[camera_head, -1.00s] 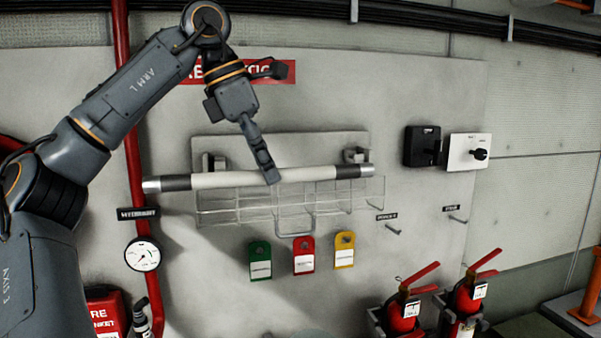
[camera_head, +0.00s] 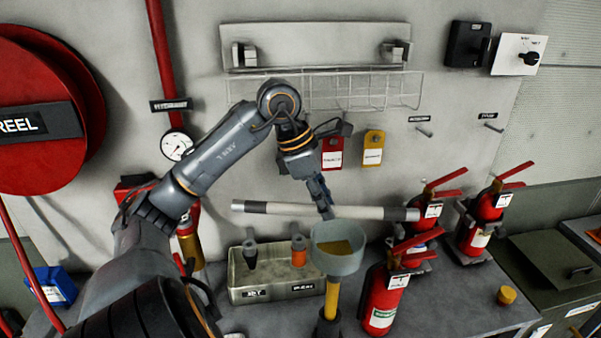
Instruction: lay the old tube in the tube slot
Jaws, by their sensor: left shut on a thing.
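The old tube (camera_head: 285,208) is long and white with dark bands and metal ends. I cannot make out a thing that is clearly the tube slot. My right gripper is not in view.
A grey box (camera_head: 240,296) with two upright tools stands on the bench (camera_head: 450,310). A grey round cup (camera_head: 337,262) on a yellow stem stands below the tube. Several red extinguishers (camera_head: 382,300) stand to the right. A red hose reel (camera_head: 35,155) is at left.

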